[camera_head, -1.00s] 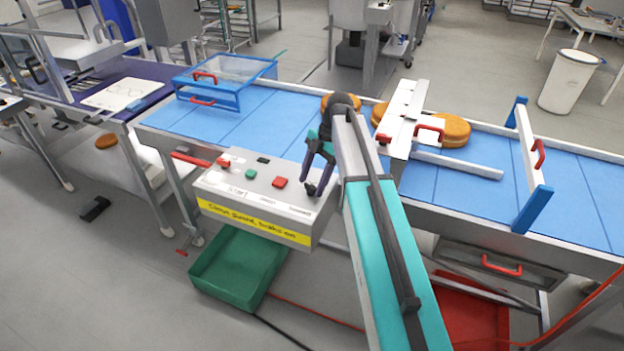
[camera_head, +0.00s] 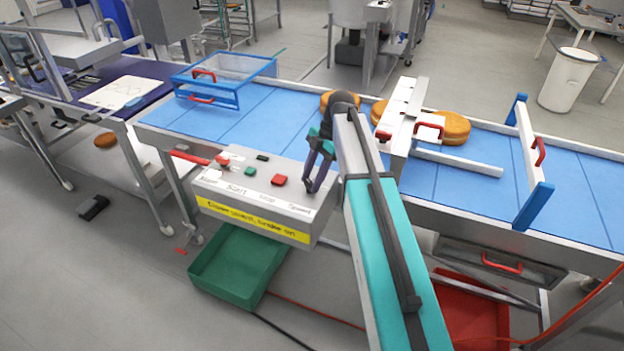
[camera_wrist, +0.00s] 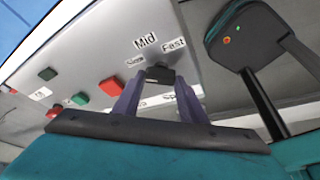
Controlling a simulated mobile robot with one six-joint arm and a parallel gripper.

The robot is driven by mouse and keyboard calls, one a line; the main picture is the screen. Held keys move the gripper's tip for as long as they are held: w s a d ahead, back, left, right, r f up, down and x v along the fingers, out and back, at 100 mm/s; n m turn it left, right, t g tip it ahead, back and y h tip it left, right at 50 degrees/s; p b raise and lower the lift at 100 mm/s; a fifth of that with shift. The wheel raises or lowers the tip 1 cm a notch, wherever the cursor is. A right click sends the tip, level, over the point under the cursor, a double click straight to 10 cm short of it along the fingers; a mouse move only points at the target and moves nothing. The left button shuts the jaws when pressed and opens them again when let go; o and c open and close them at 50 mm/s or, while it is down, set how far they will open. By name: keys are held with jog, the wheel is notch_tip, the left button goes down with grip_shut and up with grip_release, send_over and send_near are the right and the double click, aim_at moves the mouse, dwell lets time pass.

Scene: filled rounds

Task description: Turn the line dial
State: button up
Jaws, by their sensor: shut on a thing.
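The line dial (camera_wrist: 160,75) is a small dark knob on the grey control box (camera_head: 222,196). Labels Slow, Mid and Fast stand around it in the wrist view. My gripper (camera_head: 309,186) reaches down to the right end of the box top. In the wrist view its two purple fingers (camera_wrist: 161,86) are shut on the dial from either side. In the head view the fingers hide the dial. Which label the dial points to cannot be told.
A red button (camera_head: 279,180), a green button (camera_head: 250,171) and a black switch (camera_head: 263,157) sit left of the dial. A green crate (camera_head: 237,268) stands below.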

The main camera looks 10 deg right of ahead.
jog(key=m+b, duration=0.1)
jog(key=m+t+b, duration=0.1)
jog(key=m, duration=0.1)
jog(key=m+t+b, duration=0.1)
jog(key=m, duration=0.1)
jog(key=shift+s+f, duration=0.15)
jog(key=shift+s, duration=0.2)
jog(key=m+t+b, duration=0.1)
jog(key=m, duration=0.2)
jog(key=m+t, duration=0.1)
jog(key=m, duration=0.2)
jog(key=shift+s+a+m+h+b, duration=0.1)
jog(key=shift+s+m+h+b, duration=0.05)
jog(key=shift+m+h+b, duration=0.2)
jog(key=m+h, duration=0.1)
jog(key=m, duration=0.1)
jog(key=m+t+h, duration=0.1)
jog(key=m, duration=0.2)
jog(key=shift+a, duration=0.15)
jog(key=m+h, duration=0.1)
jog(key=m, duration=0.2)
jog(key=m+t+h, duration=0.1)
jog(key=m, duration=0.2)
jog(key=shift+a, duration=0.15)
jog(key=shift+m, duration=0.25)
jog(key=o, duration=1.1)
jog(key=shift+c, duration=0.2)
jog(key=shift+r, duration=0.25)
